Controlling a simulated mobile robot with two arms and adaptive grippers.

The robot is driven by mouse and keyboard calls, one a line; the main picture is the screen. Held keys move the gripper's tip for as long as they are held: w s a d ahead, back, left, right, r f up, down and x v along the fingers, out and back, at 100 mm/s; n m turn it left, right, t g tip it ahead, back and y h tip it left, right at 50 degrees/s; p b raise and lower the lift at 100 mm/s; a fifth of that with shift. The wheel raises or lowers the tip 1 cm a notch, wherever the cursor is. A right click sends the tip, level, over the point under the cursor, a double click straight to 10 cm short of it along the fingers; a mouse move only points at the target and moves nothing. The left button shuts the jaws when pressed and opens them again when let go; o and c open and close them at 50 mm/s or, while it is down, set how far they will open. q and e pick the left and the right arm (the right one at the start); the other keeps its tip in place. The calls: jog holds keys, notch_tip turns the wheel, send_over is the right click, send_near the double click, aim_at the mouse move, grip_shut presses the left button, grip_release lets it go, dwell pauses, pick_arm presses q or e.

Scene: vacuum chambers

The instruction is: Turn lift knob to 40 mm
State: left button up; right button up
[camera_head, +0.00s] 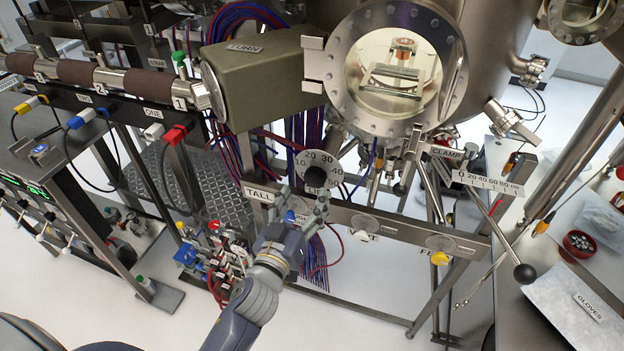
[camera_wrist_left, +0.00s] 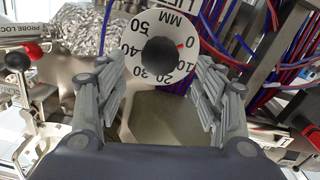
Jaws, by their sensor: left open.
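The lift knob (camera_head: 315,181) is a black round knob on a white dial plate (camera_head: 322,161), mounted on the metal rail below the chamber. In the left wrist view, the knob (camera_wrist_left: 161,59) sits in the middle of the dial (camera_wrist_left: 133,70), which is marked 0 to 50 MM. A small red mark on the knob points near the 0. My left gripper (camera_head: 305,202) is open just in front of and below the knob. In the left wrist view, its fingers stand either side of the knob, apart from it. My right gripper is out of view.
A chamber with a round window (camera_head: 404,62) is above the dial. A TALL label (camera_head: 260,196) is left of the knob. A black ball-ended lever (camera_head: 524,273) and a CLAMP scale (camera_head: 488,184) are to the right. Red and blue cables hang behind the rail.

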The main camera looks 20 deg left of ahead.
aim_at(313, 181)
pick_arm(q)
jog(key=w, duration=0.4)
jog(key=shift+w+p, duration=0.15)
jog(key=shift+p, duration=0.25)
jog(key=shift+w, duration=0.6)
jog(key=shift+w+d, duration=0.1)
jog(key=shift+w, duration=0.1)
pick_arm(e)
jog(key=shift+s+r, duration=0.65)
pick_arm(q)
jog(key=c, duration=1)
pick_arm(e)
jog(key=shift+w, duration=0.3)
